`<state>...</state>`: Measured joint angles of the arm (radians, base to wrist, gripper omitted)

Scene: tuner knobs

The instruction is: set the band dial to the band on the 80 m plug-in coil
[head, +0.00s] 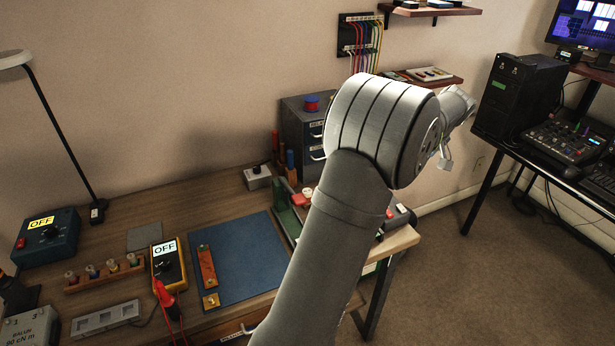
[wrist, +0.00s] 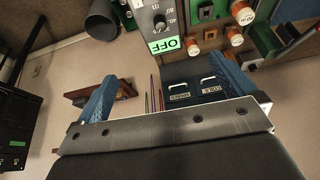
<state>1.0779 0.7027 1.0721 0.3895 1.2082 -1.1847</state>
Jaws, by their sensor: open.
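In the wrist view, a grey panel with a dark dial (wrist: 160,21) shows at the top. Marks including 40, 80 and m ring the dial, and a green OFF label (wrist: 165,45) sits below it, upside down. It looks like the band dial; its exact setting is too small to tell. Orange and white coil-like parts (wrist: 235,35) stand to its right; no 80 m marking is readable on them. My gripper (wrist: 165,67) is open, its blue fingers wide apart with nothing between them. The dial is beyond the fingertips, apart from them. In the head view my arm hides that part of the bench.
Drawers (wrist: 195,85) stand against the wall beyond the fingers. On the bench are a teal box (head: 47,238) and a yellow meter (head: 167,268), both labelled OFF, a rack of small parts (head: 104,274) and a blue mat (head: 240,258). A computer desk stands at right.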

